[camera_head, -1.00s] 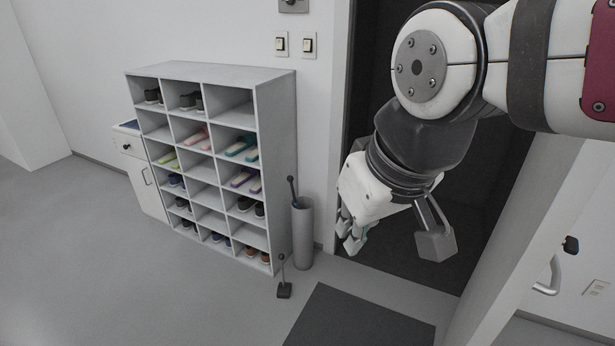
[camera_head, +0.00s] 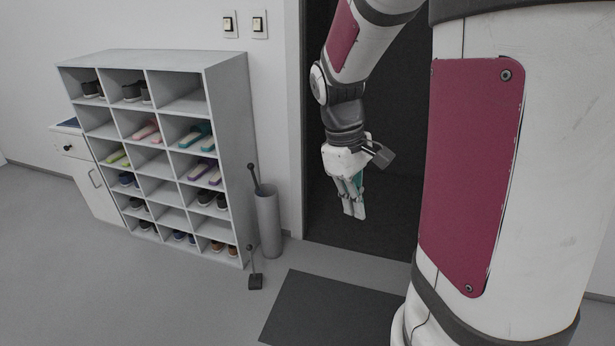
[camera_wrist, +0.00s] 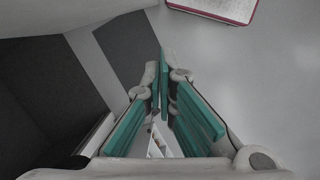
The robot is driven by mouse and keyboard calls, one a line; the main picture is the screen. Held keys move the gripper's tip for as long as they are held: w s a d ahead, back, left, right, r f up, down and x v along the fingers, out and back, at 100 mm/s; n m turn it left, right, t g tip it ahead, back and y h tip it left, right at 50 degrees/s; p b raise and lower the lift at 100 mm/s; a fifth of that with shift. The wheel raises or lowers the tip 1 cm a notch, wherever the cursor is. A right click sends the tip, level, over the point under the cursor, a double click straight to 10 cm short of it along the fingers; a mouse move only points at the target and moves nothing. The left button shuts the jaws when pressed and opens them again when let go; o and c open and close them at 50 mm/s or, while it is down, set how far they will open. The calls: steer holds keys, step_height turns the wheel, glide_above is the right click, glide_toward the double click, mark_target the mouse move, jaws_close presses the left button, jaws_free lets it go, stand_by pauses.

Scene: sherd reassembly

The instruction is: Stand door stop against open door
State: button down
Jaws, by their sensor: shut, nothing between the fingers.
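The door stop (camera_head: 255,282) is a small dark block with a thin upright handle and a dark knob. It stands on the floor in front of the shoe rack's right end, in the head view. My gripper (camera_head: 354,214) hangs fingers down in front of the dark doorway, to the right of the door stop and well apart from it. It is shut and empty. The open door is hidden behind my arm in the head view.
A white shoe rack (camera_head: 243,130) with several shoes stands against the wall. A grey cylinder stand (camera_head: 268,225) holding a dark-handled item is beside it, close behind the door stop. A dark mat (camera_head: 320,310) lies before the doorway (camera_head: 330,235). The floor at left is clear.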

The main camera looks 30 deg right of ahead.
steer(key=s+d+f+n+g+h+b, duration=0.25)
steer(key=d+f+g, duration=0.35)
steer(key=d+f, duration=0.75)
steer(key=s+d+f+p, duration=0.1)
steer(key=s+d+f, duration=0.4)
steer(key=s, duration=0.4)
steer(key=shift+s+d, duration=0.2)
steer(key=shift+d, duration=0.55)
steer(key=shift+f, duration=0.1)
